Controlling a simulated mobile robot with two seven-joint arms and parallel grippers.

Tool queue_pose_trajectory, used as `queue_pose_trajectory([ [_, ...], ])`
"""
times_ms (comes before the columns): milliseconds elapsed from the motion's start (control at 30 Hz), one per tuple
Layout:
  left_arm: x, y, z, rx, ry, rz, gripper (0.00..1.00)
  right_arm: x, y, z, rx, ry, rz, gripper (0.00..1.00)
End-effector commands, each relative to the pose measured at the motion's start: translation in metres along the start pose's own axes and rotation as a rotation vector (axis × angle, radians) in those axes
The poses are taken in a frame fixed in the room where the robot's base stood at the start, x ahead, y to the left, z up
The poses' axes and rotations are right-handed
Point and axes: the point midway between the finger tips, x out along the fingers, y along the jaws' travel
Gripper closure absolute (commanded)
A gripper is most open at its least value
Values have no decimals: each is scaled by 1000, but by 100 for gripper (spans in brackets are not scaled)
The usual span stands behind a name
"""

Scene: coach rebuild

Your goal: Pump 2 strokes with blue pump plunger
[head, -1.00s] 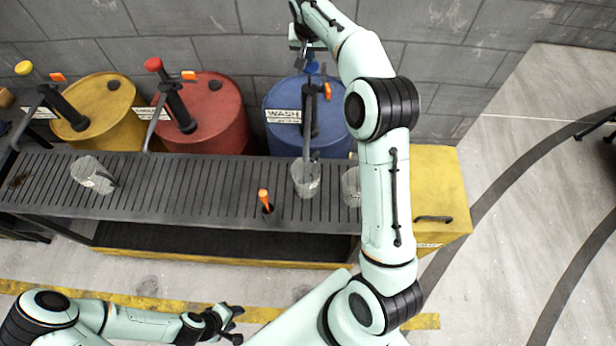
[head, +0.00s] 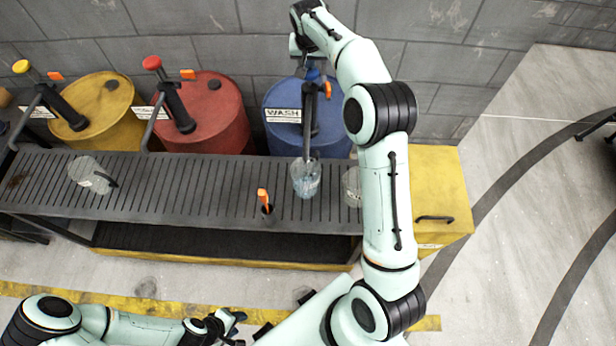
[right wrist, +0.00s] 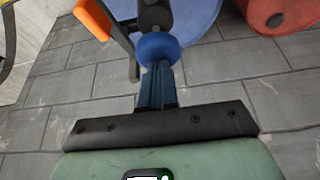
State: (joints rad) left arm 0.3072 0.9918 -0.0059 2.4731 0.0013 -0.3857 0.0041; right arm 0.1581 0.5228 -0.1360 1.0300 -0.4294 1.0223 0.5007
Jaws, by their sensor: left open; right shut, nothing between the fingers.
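The blue pump plunger (head: 312,74) tops the dark pump on the blue WASH drum (head: 280,95). In the right wrist view its round blue knob (right wrist: 158,46) is at the fingertips. My right gripper (right wrist: 157,82) is shut with nothing between its fingers, against or just above the knob; in the head view the wrist partly hides it. A clear jug (head: 306,180) stands under the pump's spout on the slatted grate, with bluish liquid in it. My left gripper (head: 238,328) is open and empty, low in front of the bench.
Red (head: 215,120) and yellow (head: 105,112) drums with their own pumps stand to the left. Clear jugs stand at the grate's left (head: 92,175) and beside my right arm (head: 351,187). An orange-handled item (head: 263,197) sits in the grate. A block wall is close behind.

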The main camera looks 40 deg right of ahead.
Motion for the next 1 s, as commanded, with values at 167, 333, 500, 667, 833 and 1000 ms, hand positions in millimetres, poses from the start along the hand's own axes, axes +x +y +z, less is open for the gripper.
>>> queue_pose_trajectory([
  [167, 4, -2, 2, -1, -3, -1, 57, 10, 0, 6, -2, -10, 3, 100],
  [333, 6, -4, 4, -2, -5, -2, 57, 16, 0, 9, -2, -11, 3, 100],
  [500, 9, -5, 5, -3, -7, -2, 57, 22, 0, 12, -2, -12, 4, 100],
  [667, 9, -5, 5, -3, -7, -3, 57, 23, 0, 12, -2, -13, 4, 100],
  [833, 9, -5, 5, -2, -7, -2, 57, 23, 0, 12, -2, -14, 4, 100],
  [1000, 9, -5, 5, -3, -7, -3, 57, 24, 0, 13, -3, -15, 4, 100],
])
